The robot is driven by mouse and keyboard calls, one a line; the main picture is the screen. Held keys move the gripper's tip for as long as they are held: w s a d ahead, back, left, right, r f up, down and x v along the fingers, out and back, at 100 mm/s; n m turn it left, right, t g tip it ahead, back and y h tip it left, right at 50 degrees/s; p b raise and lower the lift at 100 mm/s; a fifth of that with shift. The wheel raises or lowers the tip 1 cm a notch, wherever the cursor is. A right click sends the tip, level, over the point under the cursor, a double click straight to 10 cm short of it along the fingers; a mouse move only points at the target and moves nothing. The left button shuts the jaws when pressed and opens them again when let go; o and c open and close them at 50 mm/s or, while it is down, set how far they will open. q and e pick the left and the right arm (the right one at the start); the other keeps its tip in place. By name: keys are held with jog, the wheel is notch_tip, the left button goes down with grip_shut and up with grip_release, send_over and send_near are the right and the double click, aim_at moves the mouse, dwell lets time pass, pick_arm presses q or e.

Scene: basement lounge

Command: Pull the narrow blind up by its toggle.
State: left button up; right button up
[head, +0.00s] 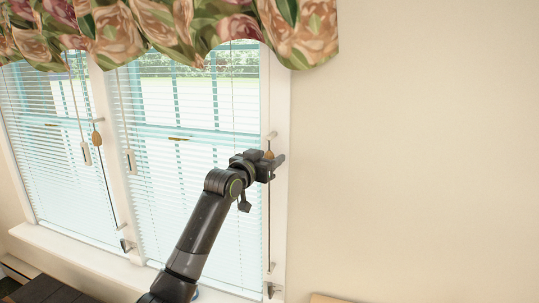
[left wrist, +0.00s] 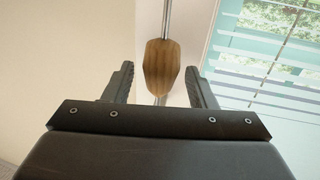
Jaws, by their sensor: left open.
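A wooden toggle (head: 268,155) sits on a thin rod at the right side of the right-hand blind (head: 185,115). In the left wrist view the toggle (left wrist: 161,66) shows between the fingers of my left gripper (left wrist: 160,80), with a gap on each side. In the head view my left gripper (head: 270,165) is at the toggle, open, and partly hides the rod. A second wooden toggle (head: 97,138) hangs at the right side of the left-hand blind (head: 45,130). Both blinds are lowered with slats spread. My right gripper is not in view.
A floral valance (head: 180,25) hangs over the window top. White cord tassels (head: 86,153) and (head: 130,162) hang in front of the blinds. A white sill (head: 90,260) runs below. The bare wall (head: 420,150) at right is clear.

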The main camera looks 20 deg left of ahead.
pick_arm(q)
jog(key=shift+w+d, duration=0.1)
jog(key=shift+w, duration=0.35)
jog(key=shift+c, duration=0.4)
grip_shut()
